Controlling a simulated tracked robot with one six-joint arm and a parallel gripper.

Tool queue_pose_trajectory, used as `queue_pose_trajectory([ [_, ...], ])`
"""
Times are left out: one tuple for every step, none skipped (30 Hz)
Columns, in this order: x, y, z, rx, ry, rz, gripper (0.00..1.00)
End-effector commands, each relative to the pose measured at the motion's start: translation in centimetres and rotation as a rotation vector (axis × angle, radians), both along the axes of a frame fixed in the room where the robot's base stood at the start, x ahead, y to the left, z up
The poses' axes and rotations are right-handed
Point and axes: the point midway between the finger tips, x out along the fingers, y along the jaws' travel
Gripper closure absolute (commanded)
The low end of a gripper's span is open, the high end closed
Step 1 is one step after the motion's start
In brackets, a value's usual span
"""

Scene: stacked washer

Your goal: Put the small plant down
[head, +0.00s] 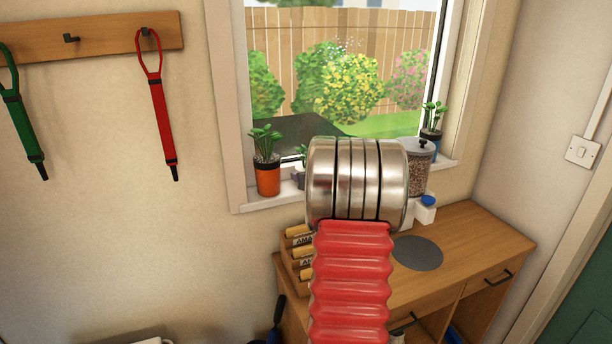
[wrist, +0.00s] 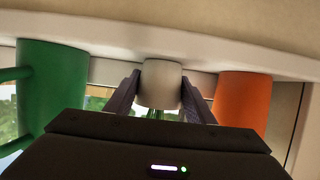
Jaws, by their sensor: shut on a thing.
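The small plant (head: 302,153) stands by the window in the head view, its small grey pot (head: 299,180) partly hidden behind my arm. In the wrist view, which appears upside down, the pale grey pot (wrist: 160,84) is between the two dark fingers of my gripper (wrist: 160,92). My gripper is shut on it. Some green leaves show below the pot there. The pot's base is at the window sill (wrist: 205,55); I cannot tell whether it touches.
An orange pot with a plant (head: 267,178) stands close on the left of the small plant. A green cylinder (wrist: 52,95) stands on its other side. A wooden desk (head: 470,240) is below.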

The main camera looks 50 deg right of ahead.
Motion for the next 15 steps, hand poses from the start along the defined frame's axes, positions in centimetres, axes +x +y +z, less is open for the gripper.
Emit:
queue_pose_trajectory([
  [0.0, 0.0, -0.13, 0.001, 0.0, 0.0, 0.77],
  [-0.01, 0.01, -0.19, 0.001, 0.0, 0.0, 0.51],
  [-0.01, 0.0, -0.16, 0.001, 0.0, 0.0, 0.48],
  [-0.01, 0.0, -0.16, 0.001, 0.0, 0.0, 0.46],
  [-0.01, 0.0, -0.16, 0.001, 0.0, 0.0, 0.44],
  [-0.01, 0.0, -0.16, 0.001, 0.0, 0.0, 0.41],
  [-0.02, -0.01, -0.16, 0.001, 0.0, 0.0, 0.39],
  [-0.02, -0.01, -0.16, 0.001, 0.0, 0.0, 0.36],
  [-0.02, -0.01, -0.14, 0.001, 0.0, 0.0, 0.34],
  [-0.02, -0.01, -0.14, 0.001, 0.0, 0.0, 0.32],
  [-0.02, -0.01, -0.14, 0.001, 0.0, 0.0, 0.32],
  [-0.02, -0.01, -0.14, 0.001, 0.0, 0.0, 0.32],
  [-0.02, -0.01, -0.14, 0.001, 0.0, 0.0, 0.32],
  [-0.02, -0.01, -0.14, 0.001, 0.0, 0.0, 0.32],
  [-0.02, -0.01, -0.14, 0.001, 0.0, 0.0, 0.32],
])
